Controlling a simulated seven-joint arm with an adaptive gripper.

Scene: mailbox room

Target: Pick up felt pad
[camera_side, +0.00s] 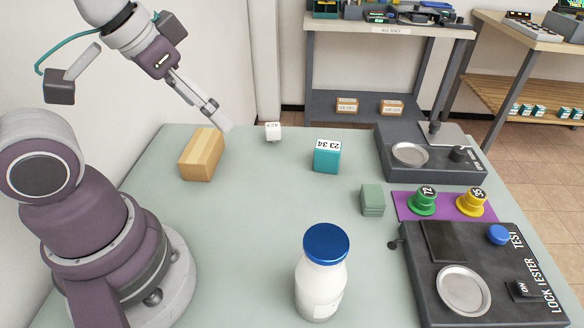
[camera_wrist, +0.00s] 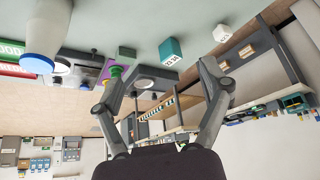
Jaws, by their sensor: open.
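The felt pad (camera_side: 372,200) looks like a small grey-green layered block. It lies on the pale green table, left of the purple mat and right of the middle. In the wrist view a small greenish block (camera_wrist: 126,52) near the table edge appears to be the same pad. My gripper (camera_side: 222,120) is raised above the far left of the table, near the wooden block and the white cube, well away from the pad. In the wrist view my gripper (camera_wrist: 160,75) shows its two fingers spread wide with nothing between them.
A wooden block (camera_side: 201,156), a white cube (camera_side: 273,131) and a teal cube (camera_side: 327,157) stand at the back. A blue-capped bottle (camera_side: 322,280) stands in front. Green (camera_side: 424,202) and yellow (camera_side: 470,203) weights and two grey devices fill the right. The table's middle is clear.

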